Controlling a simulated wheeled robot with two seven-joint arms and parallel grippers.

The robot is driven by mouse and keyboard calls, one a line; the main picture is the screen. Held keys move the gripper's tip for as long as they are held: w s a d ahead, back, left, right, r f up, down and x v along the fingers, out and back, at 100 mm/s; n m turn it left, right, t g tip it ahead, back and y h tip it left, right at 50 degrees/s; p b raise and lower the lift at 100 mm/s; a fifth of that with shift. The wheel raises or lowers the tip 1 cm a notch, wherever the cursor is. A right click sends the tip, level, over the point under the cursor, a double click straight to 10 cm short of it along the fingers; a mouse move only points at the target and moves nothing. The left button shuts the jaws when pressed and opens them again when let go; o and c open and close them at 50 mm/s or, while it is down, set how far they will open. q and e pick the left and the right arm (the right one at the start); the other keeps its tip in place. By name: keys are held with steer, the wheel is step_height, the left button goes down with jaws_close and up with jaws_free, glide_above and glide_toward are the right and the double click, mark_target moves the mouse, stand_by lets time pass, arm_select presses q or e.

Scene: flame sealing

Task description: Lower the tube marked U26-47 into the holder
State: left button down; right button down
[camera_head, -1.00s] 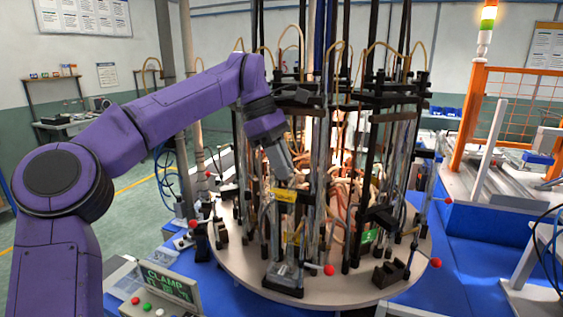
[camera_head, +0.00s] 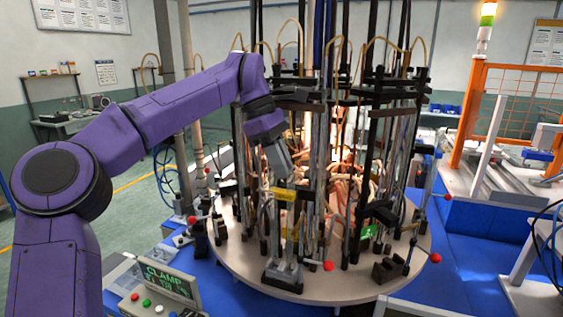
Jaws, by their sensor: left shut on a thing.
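My left gripper (camera_head: 281,172) reaches into the front of the round machine. It is shut on a thin upright glass tube with a yellow label (camera_head: 284,194) just below the jaws. The writing on the label is too small to read. The tube stands above a grey metal holder (camera_head: 282,274) at the front edge of the round turntable (camera_head: 235,262). I cannot tell whether the tube's lower end is inside the holder. My right gripper is not in view.
Dark upright rods and several hoses crowd the turntable behind the tube. Levers with red knobs (camera_head: 328,266) stick out along its rim. A control box with a green display reading CLAMP (camera_head: 166,281) stands at front left. A light tower (camera_head: 486,22) is lit at the right.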

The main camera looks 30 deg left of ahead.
arm_select(q)
steer(key=shift+f+b, duration=0.9)
steer(key=shift+f, duration=0.55)
steer(key=c, duration=1)
jaws_free()
steer(key=shift+r, duration=0.15)
step_height(320, 180, up, 4)
steer(key=p, duration=0.5)
steer(key=shift+r, duration=0.25)
steer(key=shift+f, duration=0.1)
